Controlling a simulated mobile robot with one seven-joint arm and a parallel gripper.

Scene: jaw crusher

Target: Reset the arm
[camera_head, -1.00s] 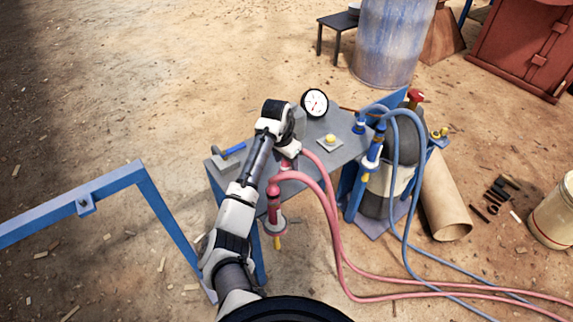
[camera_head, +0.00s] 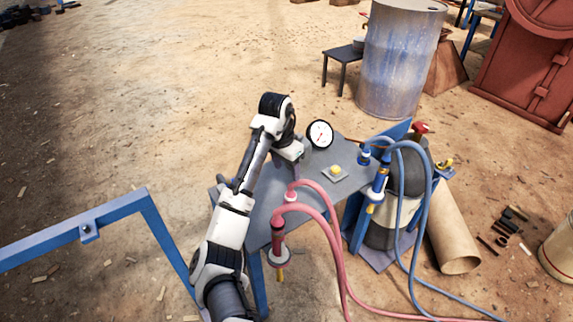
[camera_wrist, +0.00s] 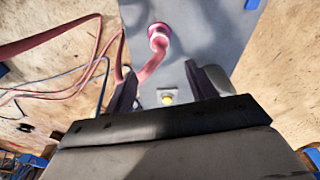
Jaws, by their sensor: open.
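My arm reaches over the grey table (camera_head: 262,222) from the bottom of the head view. My gripper (camera_head: 288,154) is at its bent end, above the far part of the table. In the wrist view, its two dark fingers (camera_wrist: 160,82) stand apart with no object held between them. Beyond them lie the grey tabletop (camera_wrist: 205,35), a pink hose fitting (camera_wrist: 158,38) and a yellow button on a pale plate (camera_wrist: 167,98).
A round gauge (camera_head: 320,134) stands close right of my gripper, with the yellow button (camera_head: 337,171) nearby. Pink hoses (camera_head: 335,255) and blue hoses (camera_head: 424,225) run off the table's right side. A blue frame (camera_head: 75,231) stands left. Open ground lies behind.

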